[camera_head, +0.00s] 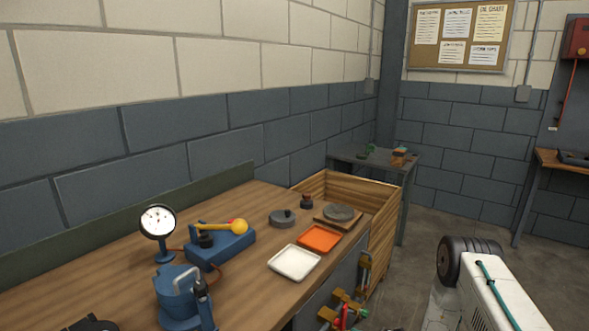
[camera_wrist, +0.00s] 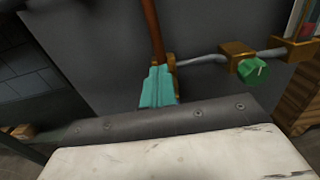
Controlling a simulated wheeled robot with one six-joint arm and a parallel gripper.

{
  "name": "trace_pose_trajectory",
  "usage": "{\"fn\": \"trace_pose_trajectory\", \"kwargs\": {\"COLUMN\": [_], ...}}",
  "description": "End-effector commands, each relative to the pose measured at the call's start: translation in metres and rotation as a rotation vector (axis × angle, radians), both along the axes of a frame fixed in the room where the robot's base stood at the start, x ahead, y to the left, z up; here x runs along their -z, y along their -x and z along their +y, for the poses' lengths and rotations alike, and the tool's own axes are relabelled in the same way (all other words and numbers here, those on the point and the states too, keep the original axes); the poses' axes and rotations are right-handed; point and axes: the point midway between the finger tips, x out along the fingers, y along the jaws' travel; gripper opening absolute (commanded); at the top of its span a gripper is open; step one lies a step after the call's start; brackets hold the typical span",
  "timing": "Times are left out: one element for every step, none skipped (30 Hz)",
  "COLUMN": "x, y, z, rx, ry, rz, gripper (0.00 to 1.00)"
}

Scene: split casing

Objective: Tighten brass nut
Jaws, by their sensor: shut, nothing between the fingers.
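Several brass fittings sit on grey pipework at the bench's front. In the wrist view, one brass fitting (camera_wrist: 171,63) is at the foot of a copper-brown pipe (camera_wrist: 153,30), and another brass fitting (camera_wrist: 237,50) is further right on the grey pipe. I cannot tell which is the task's nut. My gripper (camera_wrist: 157,88) shows as teal fingers, shut and empty, overlapping the lower end of the brown pipe beside the first fitting. Contact is unclear. In the head view, brass fittings (camera_head: 346,299) show low at the bench's front; I cannot make out my gripper there.
A green knob (camera_wrist: 255,71) is on the pipework right of my fingers. The wooden bench (camera_head: 110,265) carries a dial gauge (camera_head: 158,220), blue pump (camera_head: 178,290), white tray (camera_head: 294,262) and orange tray (camera_head: 320,238). A wooden crate (camera_head: 378,235) stands at its far end.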

Motion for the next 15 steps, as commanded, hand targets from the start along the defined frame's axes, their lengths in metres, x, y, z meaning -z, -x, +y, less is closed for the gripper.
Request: {"fn": "trace_pose_trajectory", "kwargs": {"x": [0.0000,-0.0001,0.0000,0.0000,0.0000,0.0001,0.0003,0.0004,0.0007,0.0009,0.0011,0.0015,0.0017,0.0018,0.0020], "y": [-0.0013,-0.0021,-0.0031,-0.0038,-0.0047,-0.0057,-0.0064,-0.0072,-0.0080,-0.0085,-0.0090,-0.0095,-0.0099,-0.0101,-0.0104], "z": [-0.0012,-0.0017,-0.0024,-0.0029,-0.0034,-0.0041,-0.0046,-0.0051,-0.0057,-0.0061,-0.0064,-0.0068,-0.0072,-0.0074,-0.0076], "rx": [0.001,0.001,0.001,0.000,0.000,0.000,0.000,0.000,0.000,0.000,0.000,0.000,0.000,0.000,0.000], "ry": [0.000,0.000,0.000,0.001,0.000,0.000,0.000,0.000,0.000,0.000,0.000,0.000,0.000,0.000,0.000], "rz": [0.000,0.000,0.000,-0.001,-0.001,-0.001,-0.002,-0.002,-0.002,-0.002,-0.002,-0.001,-0.001,-0.001,-0.001], "gripper": [0.00,0.00,0.00,0.00,0.00,0.00,0.00,0.00,0.00,0.00,0.00,0.00,0.00,0.00,0.00]}}
